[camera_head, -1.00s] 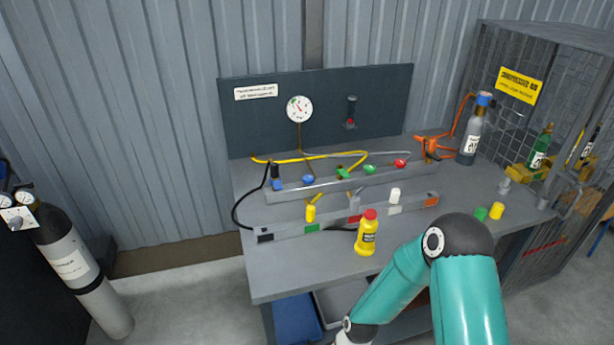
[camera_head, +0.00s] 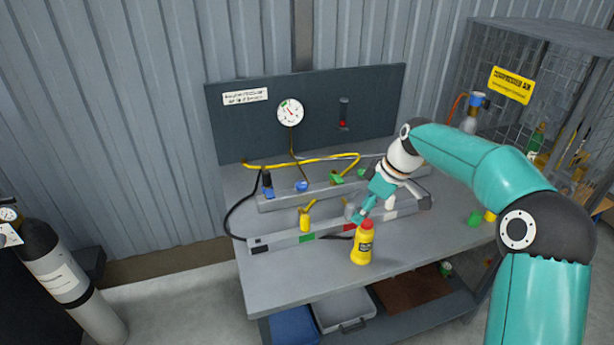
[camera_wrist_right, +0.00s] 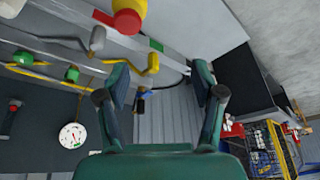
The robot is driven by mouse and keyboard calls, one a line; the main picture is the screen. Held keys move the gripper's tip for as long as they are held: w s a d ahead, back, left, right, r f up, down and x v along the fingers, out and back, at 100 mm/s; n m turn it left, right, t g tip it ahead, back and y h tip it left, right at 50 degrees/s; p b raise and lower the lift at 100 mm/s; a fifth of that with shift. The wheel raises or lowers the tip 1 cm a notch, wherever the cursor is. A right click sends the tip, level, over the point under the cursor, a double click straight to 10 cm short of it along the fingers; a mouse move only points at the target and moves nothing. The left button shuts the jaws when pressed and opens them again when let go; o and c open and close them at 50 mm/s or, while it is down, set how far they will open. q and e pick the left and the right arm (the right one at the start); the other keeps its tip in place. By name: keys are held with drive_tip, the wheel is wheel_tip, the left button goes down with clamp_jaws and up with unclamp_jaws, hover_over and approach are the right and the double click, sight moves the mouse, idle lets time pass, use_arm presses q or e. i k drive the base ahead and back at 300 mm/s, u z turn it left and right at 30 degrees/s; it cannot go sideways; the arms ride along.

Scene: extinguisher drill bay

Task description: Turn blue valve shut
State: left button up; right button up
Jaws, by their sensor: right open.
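A round blue valve knob (camera_head: 301,186) sits on the rear grey rail of the bench in the head view. To its left is a dark upright fitting with a blue base (camera_head: 268,191), joined to a black hose. My right gripper (camera_head: 362,212) is above the bench, to the right of both, just behind the yellow bottle (camera_head: 361,246). In the right wrist view my right gripper (camera_wrist_right: 160,75) is open with nothing between its fingers. A small blue part (camera_wrist_right: 145,89) shows beyond the gap; I cannot tell which blue piece it is. My left gripper is out of view.
A green valve (camera_head: 337,178) and a yellow hook (camera_head: 305,221) stand near the blue knob. The front rail (camera_head: 275,242) and yellow hose (camera_head: 310,160) run across the bench. The bench's front left is clear.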

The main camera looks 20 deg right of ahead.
sight(302, 185)
drive_tip(key=i, duration=0.85)
drive_tip(key=u, duration=0.05)
